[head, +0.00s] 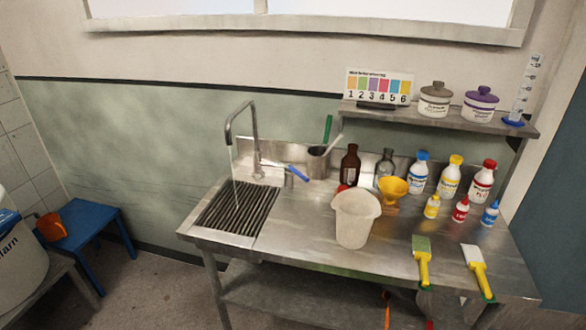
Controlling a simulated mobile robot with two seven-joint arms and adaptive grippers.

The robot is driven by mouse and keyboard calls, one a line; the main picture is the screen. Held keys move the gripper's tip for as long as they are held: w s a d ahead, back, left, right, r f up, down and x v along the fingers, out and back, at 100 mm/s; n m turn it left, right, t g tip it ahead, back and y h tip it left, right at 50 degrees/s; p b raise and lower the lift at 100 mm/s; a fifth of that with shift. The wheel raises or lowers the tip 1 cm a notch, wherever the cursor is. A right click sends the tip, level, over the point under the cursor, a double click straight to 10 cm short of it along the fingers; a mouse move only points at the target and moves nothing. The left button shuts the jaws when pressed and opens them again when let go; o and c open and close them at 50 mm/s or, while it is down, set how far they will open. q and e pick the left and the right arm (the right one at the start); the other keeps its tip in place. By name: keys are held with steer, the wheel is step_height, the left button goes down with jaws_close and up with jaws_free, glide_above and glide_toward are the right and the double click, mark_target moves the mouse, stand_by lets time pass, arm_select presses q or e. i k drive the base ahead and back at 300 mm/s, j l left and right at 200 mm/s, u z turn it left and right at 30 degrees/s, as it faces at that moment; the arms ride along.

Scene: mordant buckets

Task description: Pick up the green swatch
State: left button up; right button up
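A flat green piece (421,243) with a yellow handle lies on the front right of the steel worktop (310,244) in the head view. It is the likeliest green swatch, but I cannot tell for sure. Beside it on the right lies a similar piece with a white head (472,256) and a yellow handle. Both handles point to the front edge, with small green bits at their ends. Neither of my grippers is in view.
A white bucket (354,220) stands left of the green piece. Several bottles, a yellow funnel (392,187) and a steel pot (317,163) stand behind. The sink drainer (237,209) is at left. A shelf (440,117) overhangs the back. Bare worktop lies around the green piece.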

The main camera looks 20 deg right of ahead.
mark_target(421, 247)
steer(key=z, duration=1.4)
